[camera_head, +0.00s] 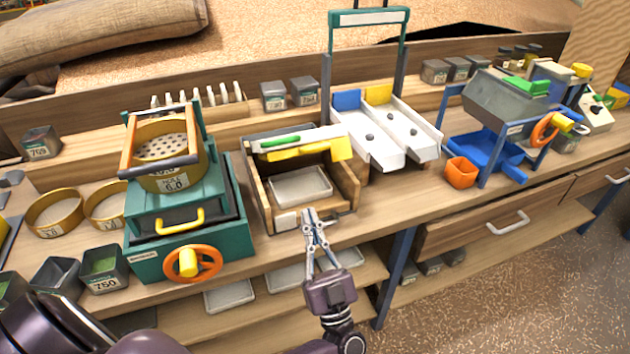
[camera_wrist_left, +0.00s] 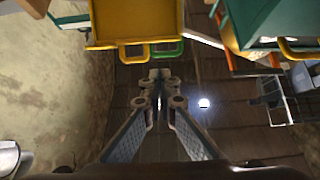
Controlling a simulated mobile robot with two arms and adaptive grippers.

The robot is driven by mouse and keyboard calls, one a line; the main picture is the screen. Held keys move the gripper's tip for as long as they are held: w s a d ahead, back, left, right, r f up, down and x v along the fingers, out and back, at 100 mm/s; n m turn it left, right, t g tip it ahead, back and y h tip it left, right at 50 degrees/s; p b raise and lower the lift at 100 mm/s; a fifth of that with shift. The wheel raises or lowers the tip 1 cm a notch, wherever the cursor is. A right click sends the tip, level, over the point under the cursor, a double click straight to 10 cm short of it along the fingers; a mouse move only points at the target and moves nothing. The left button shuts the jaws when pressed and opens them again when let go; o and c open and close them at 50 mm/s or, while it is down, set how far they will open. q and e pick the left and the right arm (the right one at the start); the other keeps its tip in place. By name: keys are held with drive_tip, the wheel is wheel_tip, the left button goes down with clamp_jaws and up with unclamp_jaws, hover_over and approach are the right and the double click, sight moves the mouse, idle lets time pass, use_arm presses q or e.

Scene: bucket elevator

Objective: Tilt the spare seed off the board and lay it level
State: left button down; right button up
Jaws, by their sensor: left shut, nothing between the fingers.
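My left gripper (camera_head: 311,213) is shut and empty, its tips at the front edge of a small open wooden box (camera_head: 262,196) on the bench. Its closed fingers also show in the left wrist view (camera_wrist_left: 160,76). A white board (camera_head: 318,134) lies across the top of the box, with a green piece (camera_head: 280,141) and a yellow piece (camera_head: 312,152) at it. A pale tray (camera_head: 301,186) sits inside the box. I cannot make out any single seed on the board. My right gripper is not in view.
A green machine (camera_head: 190,235) with an orange handwheel (camera_head: 192,264) stands left of the box. White chutes (camera_head: 368,137) in a tall frame stand behind right. The bench front between the box and the cup is clear.

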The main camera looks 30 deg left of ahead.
use_arm(q)
drive_tip(key=p, duration=0.2)
approach(289, 141)
drive_tip(key=p+x, duration=0.2)
drive_tip(key=x, duration=0.4)
drive_tip(key=shift+w+a, duration=0.3)
drive_tip(key=shift+a, duration=0.1)
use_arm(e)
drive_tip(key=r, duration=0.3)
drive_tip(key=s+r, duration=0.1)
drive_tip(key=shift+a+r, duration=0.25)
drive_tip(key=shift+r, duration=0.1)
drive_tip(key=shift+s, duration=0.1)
use_arm(q)
drive_tip(key=p, duration=0.1)
drive_tip(key=r+p, duration=0.2)
drive_tip(key=p, duration=0.1)
drive_tip(key=shift+w+a+r+g+h, duration=0.1)
drive_tip(key=shift+w+a+g+h, duration=0.2)
drive_tip(key=shift+h, duration=0.1)
drive_tip(key=shift+w+a, duration=0.1)
drive_tip(key=shift+a, duration=0.05)
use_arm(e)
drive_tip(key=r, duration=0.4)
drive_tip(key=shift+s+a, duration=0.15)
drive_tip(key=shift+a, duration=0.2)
use_arm(q)
drive_tip(key=shift+r, duration=0.15)
